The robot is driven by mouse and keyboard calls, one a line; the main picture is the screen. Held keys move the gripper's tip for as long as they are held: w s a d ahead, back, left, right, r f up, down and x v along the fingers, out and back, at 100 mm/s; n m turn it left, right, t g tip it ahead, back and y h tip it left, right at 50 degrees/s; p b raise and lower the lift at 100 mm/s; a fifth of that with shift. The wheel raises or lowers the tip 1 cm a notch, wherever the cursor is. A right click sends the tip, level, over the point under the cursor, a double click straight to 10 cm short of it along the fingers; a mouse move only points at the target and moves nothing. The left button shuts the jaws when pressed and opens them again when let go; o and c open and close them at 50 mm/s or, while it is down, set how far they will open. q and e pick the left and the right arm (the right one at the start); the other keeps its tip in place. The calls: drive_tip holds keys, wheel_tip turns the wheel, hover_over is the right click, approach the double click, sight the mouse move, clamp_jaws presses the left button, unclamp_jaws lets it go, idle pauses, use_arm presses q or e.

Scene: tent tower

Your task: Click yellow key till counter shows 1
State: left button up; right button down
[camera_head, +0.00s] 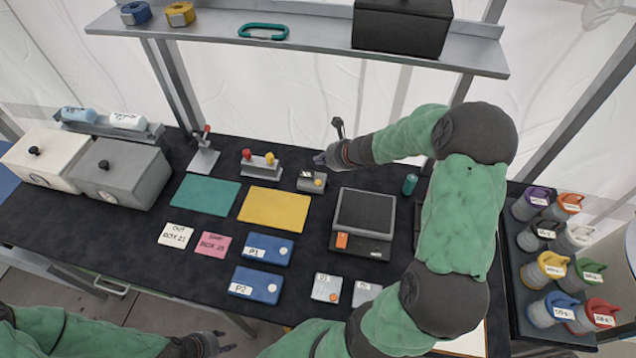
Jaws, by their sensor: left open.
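A small grey counter device (312,181) stands on the dark table near the middle. It has a yellow key (318,183) on its front right and a small display (306,175) too small to read. My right gripper (321,158) is just behind and above the device, pointing left. A gap to the yellow key seems to show; whether its fingers are apart is unclear. My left gripper (224,341) is open and empty at the bottom edge, far from the device.
A lever box with red and yellow knobs (260,163) stands left of the device. A scale (363,220) is to its right. A shelf (320,45) spans above. Labelled bottles (556,264) stand at right.

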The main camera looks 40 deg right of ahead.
sight(313, 179)
wheel_tip(313, 179, down, 7)
drive_tip(key=b, duration=0.5)
drive_tip(key=shift+d+b, duration=0.15)
drive_tip(key=shift+b, duration=0.25)
drive_tip(key=shift+a+f+b, duration=0.2)
drive_tip(key=shift+b, duration=0.1)
drive_tip(key=shift+d, duration=0.1)
drive_tip(key=shift+f, duration=0.1)
idle(0.4)
drive_tip(key=shift+f+b, duration=0.4)
drive_tip(key=shift+f+b, duration=0.45)
idle(0.8)
idle(0.3)
drive_tip(key=shift+r+p, duration=0.85)
drive_tip(key=shift+r, duration=0.1)
